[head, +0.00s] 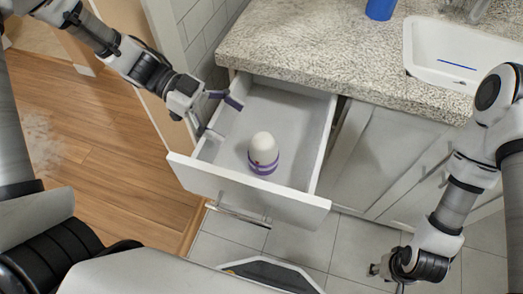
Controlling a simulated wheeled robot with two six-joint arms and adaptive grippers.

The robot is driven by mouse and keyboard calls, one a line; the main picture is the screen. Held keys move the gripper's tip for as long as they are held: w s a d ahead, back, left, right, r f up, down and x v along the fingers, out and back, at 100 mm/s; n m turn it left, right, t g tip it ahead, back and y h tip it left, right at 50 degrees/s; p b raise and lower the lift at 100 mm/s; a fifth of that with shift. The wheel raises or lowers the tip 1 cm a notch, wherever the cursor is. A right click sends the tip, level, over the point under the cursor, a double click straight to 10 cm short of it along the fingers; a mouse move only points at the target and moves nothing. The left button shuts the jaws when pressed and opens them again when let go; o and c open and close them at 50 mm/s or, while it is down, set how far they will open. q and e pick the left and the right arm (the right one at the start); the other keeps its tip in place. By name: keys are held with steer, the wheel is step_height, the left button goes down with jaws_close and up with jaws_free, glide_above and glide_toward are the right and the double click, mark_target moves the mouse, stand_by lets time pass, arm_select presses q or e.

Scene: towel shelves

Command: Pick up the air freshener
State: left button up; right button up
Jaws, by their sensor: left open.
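The air freshener (263,153) is a white, egg-shaped object with a purple band near its base. It stands upright inside the open white drawer (245,194), toward the front. My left gripper (222,117) is open and empty at the drawer's left side, with its fingers near the left wall. It is apart from the air freshener, up and to the left of it. Whether a finger touches the drawer wall is unclear. My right gripper (382,270) is low at the right, over the tiled floor and far from the drawer. Its fingers are mostly hidden.
A speckled stone counter (310,45) overhangs the back of the drawer. A blue item (380,9) and a white sink (460,52) are on the counter. Closed cabinet doors (385,150) are right of the drawer. The rest of the drawer floor looks clear.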

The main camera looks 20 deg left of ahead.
mark_target(255, 137)
arm_select(q)
steer(key=x, duration=0.2)
steer(key=b+x, duration=0.1)
steer(key=x, duration=0.1)
steer(key=b+x, duration=0.1)
steer(key=x, duration=0.2)
steer(key=shift+f, duration=0.3)
steer(key=shift+d, duration=0.35)
steer(key=shift+a, duration=0.1)
steer(key=c, duration=0.3)
jaws_close()
